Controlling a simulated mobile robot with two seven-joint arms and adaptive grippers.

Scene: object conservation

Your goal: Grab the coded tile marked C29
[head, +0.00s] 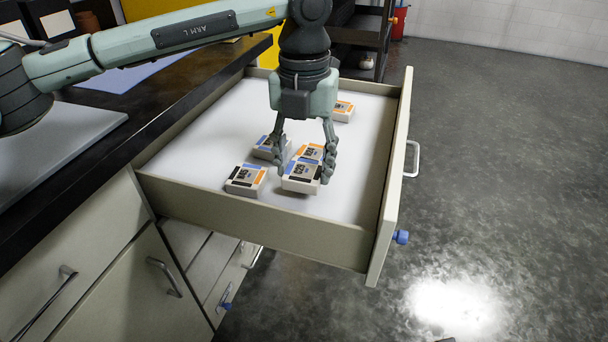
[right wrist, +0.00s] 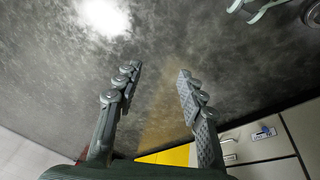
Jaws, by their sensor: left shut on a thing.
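An open drawer (head: 215,210) with a white floor holds several small white coded tiles with blue, orange and black marks. My left gripper (head: 302,176) points down into the drawer, with its fingers shut on the sides of a blue-and-black marked tile (head: 302,175). The code on this tile is too small to read surely. An orange-marked tile (head: 311,151) lies just behind it. Another tile (head: 246,180) lies to the left, one (head: 268,148) is partly behind the left finger, and one (head: 343,110) lies farther back. My right gripper (right wrist: 158,73) is open and empty over the floor.
A dark counter (head: 165,110) runs along the left above cabinets. The drawer's back left is bare, and the floor (head: 500,150) at right is clear.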

